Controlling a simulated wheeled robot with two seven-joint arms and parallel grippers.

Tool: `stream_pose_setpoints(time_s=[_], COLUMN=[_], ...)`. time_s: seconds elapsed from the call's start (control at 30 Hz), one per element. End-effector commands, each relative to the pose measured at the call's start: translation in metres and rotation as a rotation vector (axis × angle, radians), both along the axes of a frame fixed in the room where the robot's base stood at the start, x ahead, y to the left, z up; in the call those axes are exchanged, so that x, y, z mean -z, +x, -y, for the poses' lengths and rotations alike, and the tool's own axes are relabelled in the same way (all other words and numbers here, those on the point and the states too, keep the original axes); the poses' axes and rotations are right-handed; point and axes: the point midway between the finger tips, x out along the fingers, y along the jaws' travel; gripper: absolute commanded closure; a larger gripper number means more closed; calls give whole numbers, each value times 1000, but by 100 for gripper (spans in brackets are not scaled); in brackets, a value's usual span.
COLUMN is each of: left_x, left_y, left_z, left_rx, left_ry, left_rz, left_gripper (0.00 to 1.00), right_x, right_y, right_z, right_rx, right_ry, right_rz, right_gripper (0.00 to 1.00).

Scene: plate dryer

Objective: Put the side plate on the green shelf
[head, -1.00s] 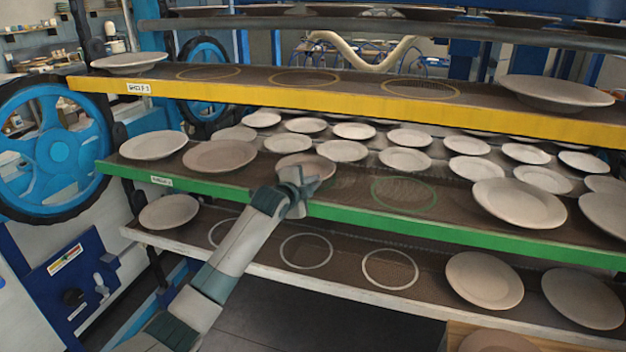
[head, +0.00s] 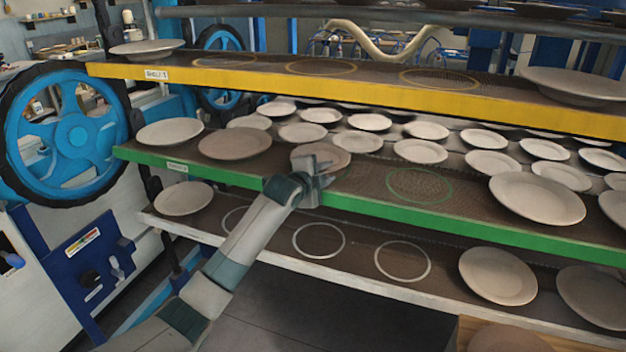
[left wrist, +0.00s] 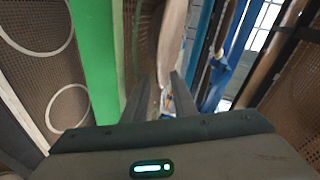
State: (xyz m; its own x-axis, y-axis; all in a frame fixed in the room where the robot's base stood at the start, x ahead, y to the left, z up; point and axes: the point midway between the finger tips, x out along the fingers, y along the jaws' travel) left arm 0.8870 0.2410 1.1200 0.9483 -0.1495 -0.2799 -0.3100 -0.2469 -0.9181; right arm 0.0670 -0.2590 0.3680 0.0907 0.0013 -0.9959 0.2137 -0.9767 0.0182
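The side plate (head: 327,157), round and pale brown, sits at the green shelf (head: 385,211), just beyond my left gripper (head: 322,168). In the left wrist view the plate (left wrist: 173,40) shows as a narrow, edge-on shape ahead of the fingertips. My left gripper (left wrist: 162,88) has its fingers apart with a visible gap, and the plate's near rim lies at or between the tips; contact is unclear. The gripper hides part of the plate's near side. An empty green ring (head: 419,185) is marked on the shelf to the right. My right gripper is not in view.
Plates stand on the green shelf at left (head: 235,143) and right (head: 537,198). The yellow shelf (head: 350,89) is close above. The lower white-edged shelf (head: 340,275) has empty white rings and several plates. Many plates fill the rack behind.

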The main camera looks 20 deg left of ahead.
Motion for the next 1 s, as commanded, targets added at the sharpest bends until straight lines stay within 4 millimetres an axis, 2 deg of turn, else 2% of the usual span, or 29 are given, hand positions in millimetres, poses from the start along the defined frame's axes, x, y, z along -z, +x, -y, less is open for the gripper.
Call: stream_pose_setpoints(time_s=[0.27,0.7,1.0], left_x=[-7,-25,-31], left_y=[-30,-90,-106], left_z=[-5,-14,-16], left_rx=[0,0,1], left_ry=[3,2,0], left_rz=[2,1,1], left_gripper=[75,75,75], right_x=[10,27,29], right_y=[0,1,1], right_z=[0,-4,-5], right_rx=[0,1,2], right_ry=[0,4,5], right_rz=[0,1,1], right_gripper=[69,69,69])
